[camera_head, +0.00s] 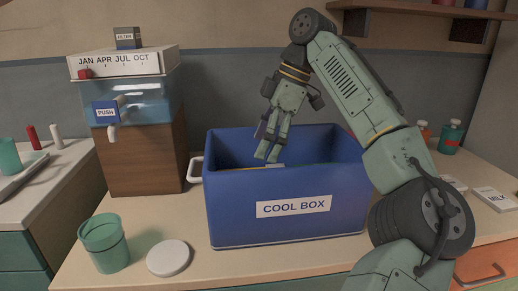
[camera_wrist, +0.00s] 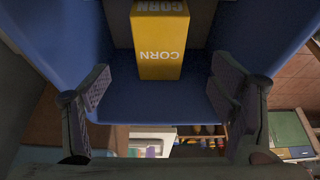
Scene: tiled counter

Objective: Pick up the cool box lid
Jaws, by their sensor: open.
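The blue cool box (camera_head: 285,225) stands open on the counter, with a white label on its front. It also fills much of the wrist view (camera_wrist: 160,97). No lid sits on it, and I see no rectangular blue lid in either view. My gripper (camera_head: 268,150) is at the box's open top, pointing down. In the wrist view my gripper's (camera_wrist: 163,98) two fingers are apart with nothing between them. A yellow corn carton (camera_wrist: 160,48) is inside the box; its lettering appears upside down. The box's near wall hides most of its inside in the head view.
A white round disc (camera_head: 168,258) lies beside a green cup (camera_head: 104,245) at front left. A water dispenser (camera_head: 130,100) on a wooden block (camera_head: 142,160) stands left of the box. A shelf (camera_head: 425,8) hangs above.

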